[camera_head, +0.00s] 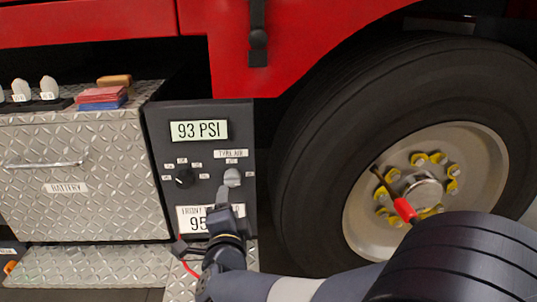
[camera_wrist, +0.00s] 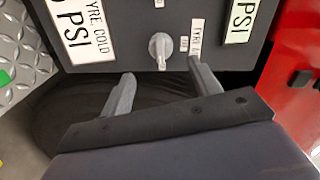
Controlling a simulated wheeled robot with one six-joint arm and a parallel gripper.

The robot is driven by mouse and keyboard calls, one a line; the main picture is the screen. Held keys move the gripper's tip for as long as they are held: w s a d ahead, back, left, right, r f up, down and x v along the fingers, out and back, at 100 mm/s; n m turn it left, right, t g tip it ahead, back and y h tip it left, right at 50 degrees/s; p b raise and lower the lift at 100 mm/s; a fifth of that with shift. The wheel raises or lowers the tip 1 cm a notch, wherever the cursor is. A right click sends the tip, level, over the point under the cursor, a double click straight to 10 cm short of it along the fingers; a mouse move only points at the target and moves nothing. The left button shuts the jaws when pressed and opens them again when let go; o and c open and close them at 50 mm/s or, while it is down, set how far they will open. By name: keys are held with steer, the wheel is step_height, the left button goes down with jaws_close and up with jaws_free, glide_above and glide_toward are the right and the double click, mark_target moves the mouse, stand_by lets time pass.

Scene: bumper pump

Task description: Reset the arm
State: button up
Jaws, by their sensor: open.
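My gripper (camera_wrist: 160,88) is open in the wrist view, with its two grey fingers apart. A grey knob (camera_wrist: 160,47) on the dark control panel (camera_wrist: 130,15) lies ahead of the gap between the fingers; nothing is held. In the head view my gripper (camera_head: 222,192) is at the lower right of the panel (camera_head: 160,130), just below the same grey knob (camera_head: 232,177). My arm reaches in from the lower right. Whether a finger touches the knob or panel cannot be told.
The panel has a "93 PSI" display (camera_head: 199,131) and a black knob (camera_head: 184,178). A large tyre (camera_head: 300,170) with a red-handled tool (camera_head: 404,209) at its hub stands right. A metal battery box (camera_head: 75,180) is left, under cloths (camera_head: 102,97). Red bodywork (camera_head: 290,50) overhangs above.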

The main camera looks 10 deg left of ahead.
mark_target(231, 184)
steer(key=b+x, duration=0.2)
steer(key=x, duration=0.6)
steer(key=shift+w+f, duration=0.1)
steer(key=shift+w, duration=0.3)
steer(key=shift+w+a, duration=0.15)
steer(key=shift+w, duration=0.35)
steer(key=shift+s, duration=0.1)
